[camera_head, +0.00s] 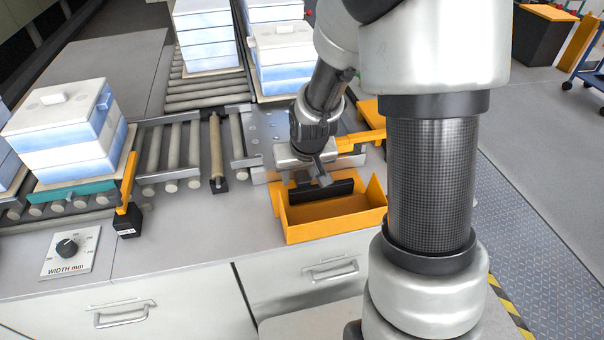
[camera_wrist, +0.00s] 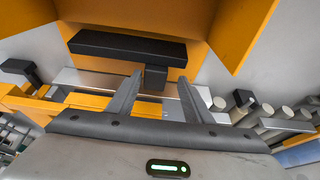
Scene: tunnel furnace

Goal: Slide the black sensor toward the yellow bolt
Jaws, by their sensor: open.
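A long black piece (camera_head: 318,191) with a short stem is in the orange open bin on the counter; it also shows in the wrist view (camera_wrist: 127,46). A small black box (camera_head: 128,222) with a pale label stands at the left, below an orange upright bar (camera_head: 128,183) beside the rollers. Which black item is the sensor, I cannot tell; no yellow bolt is clearly recognisable. My gripper (camera_head: 322,172) is open at the bin's back edge. In the wrist view its fingers (camera_wrist: 160,77) are spread on either side of the black stem; contact cannot be told.
The orange bin (camera_head: 335,225) has raised walls around the black piece. Rollers (camera_head: 180,150) and a stack of blue-white blocks (camera_head: 68,140) stand left. A width dial (camera_head: 69,251) is at the front left. Counter between the dial and bin is mostly clear.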

